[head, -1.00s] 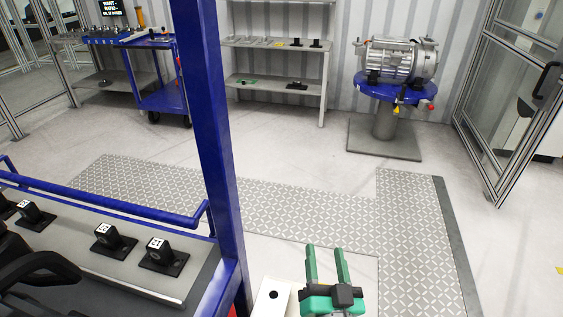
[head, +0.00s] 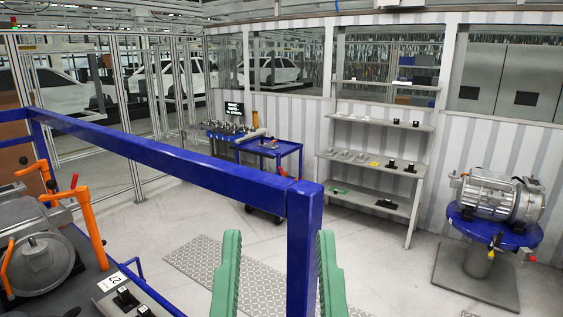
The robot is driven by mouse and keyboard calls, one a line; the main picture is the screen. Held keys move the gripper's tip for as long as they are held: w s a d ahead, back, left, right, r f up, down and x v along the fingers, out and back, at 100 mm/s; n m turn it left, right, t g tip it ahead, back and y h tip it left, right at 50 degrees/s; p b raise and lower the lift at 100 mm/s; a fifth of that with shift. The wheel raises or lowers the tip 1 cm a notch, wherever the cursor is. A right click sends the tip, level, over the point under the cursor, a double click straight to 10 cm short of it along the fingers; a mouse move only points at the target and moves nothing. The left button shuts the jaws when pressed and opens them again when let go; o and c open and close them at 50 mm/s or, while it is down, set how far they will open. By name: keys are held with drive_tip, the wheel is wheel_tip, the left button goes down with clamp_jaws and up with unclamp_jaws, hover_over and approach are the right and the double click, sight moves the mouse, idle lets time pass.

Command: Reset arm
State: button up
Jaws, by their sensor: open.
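My gripper (head: 279,237) is at the bottom centre of the head view. Its two green fingers point up and stand wide apart. Nothing is held between them. The upright blue post (head: 303,250) of a frame shows between the fingers, close to the right one. Whether finger and post touch cannot be told. The rest of my arm is below the picture edge.
A blue rail (head: 165,145) runs from the post to the left. A cart with orange-handled parts (head: 40,262) stands at lower left. Behind are a blue trolley (head: 268,150), a shelf (head: 375,163) and a drive unit (head: 497,197) on a blue stand. Floor between is clear.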

wheel_tip(320, 180, up, 14)
drive_tip(key=p, duration=1)
drive_tip(key=shift+r, duration=0.25)
drive_tip(key=shift+a, duration=0.1)
